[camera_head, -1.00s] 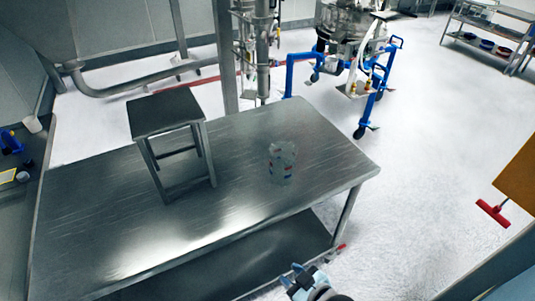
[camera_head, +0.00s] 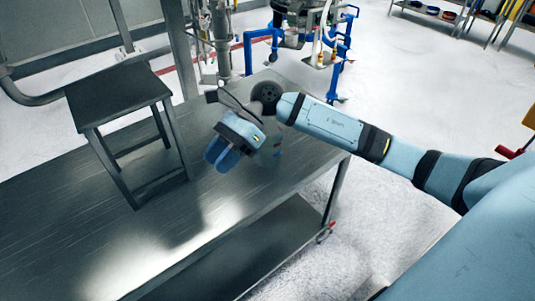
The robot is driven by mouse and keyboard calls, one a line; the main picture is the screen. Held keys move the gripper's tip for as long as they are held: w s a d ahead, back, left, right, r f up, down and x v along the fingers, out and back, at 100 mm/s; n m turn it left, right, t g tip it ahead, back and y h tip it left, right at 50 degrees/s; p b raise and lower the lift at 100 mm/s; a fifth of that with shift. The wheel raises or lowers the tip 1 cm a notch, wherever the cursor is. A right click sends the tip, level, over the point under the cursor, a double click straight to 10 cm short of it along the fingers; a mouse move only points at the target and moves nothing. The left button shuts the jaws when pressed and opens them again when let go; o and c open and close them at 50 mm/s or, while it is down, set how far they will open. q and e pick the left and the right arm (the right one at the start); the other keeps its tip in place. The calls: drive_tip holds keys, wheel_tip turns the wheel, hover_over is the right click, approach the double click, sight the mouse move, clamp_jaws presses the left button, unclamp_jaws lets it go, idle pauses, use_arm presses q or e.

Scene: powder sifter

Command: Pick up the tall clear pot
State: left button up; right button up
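My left gripper is out of view.
A metal stool (camera_head: 117,92) stands on the table left of my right gripper. Blue-framed equipment (camera_head: 340,45) stands on the floor behind the table. The table's front left part is clear. A lower shelf (camera_head: 235,255) runs under the tabletop.

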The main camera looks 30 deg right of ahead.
drive_tip(key=w+d+n+t+h+b, duration=0.1)
drive_tip(key=w+d+n+h+b, duration=0.2)
drive_tip(key=d+h, duration=0.55)
wheel_tip(320, 180, up, 3)
drive_tip(key=t+h, duration=0.2)
drive_tip(key=h, duration=0.2)
hover_over(281, 140)
drive_tip(key=shift+r+n, duration=0.1)
drive_tip(key=shift+n, duration=0.3)
wheel_tip(281, 140, down, 7)
drive_tip(key=shift+w+a+f, duration=0.1)
drive_tip(key=shift+f, duration=0.1)
wheel_tip(281, 140, down, 5)
drive_tip(key=shift+f, duration=0.15)
clamp_jaws()
